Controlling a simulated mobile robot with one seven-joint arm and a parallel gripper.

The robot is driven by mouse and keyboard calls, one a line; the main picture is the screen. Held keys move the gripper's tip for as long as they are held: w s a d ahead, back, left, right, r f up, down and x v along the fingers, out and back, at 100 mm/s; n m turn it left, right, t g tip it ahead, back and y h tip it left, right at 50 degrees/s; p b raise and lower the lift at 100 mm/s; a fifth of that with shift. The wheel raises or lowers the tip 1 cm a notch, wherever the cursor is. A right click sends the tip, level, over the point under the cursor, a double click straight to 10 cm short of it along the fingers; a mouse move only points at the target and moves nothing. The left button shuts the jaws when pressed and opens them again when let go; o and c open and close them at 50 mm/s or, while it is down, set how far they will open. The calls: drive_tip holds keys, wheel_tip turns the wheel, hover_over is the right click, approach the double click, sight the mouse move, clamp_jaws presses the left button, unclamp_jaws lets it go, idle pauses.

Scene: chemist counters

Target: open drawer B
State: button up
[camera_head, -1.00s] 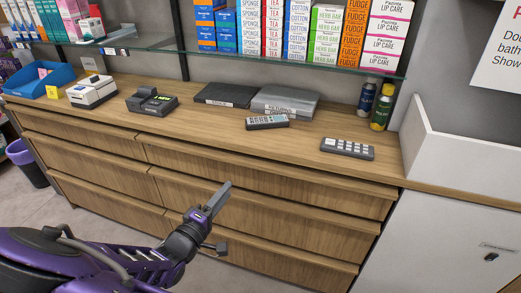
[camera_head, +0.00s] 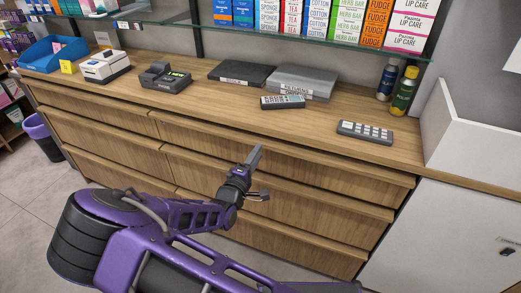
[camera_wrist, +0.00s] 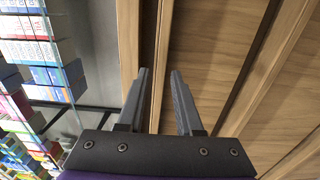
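A wooden counter holds two columns of drawers, and I see no letter that marks drawer B. The right column has a top drawer (camera_head: 330,182), a middle drawer (camera_head: 315,213) and a bottom drawer (camera_head: 290,248), all apparently shut. My gripper (camera_head: 258,152) is in front of the right column's top drawer, near its upper edge. In the wrist view my gripper (camera_wrist: 160,72) is open and empty, its two fingers apart and pointing at the wooden front. A long edge strip (camera_wrist: 161,35) runs ahead of the gap between them. I cannot tell whether they touch wood.
A glass shelf (camera_head: 330,46) with boxes hangs above. A white cabinet (camera_head: 450,235) stands at right.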

drive_tip(key=shift+x, duration=1.65)
clamp_jaws()
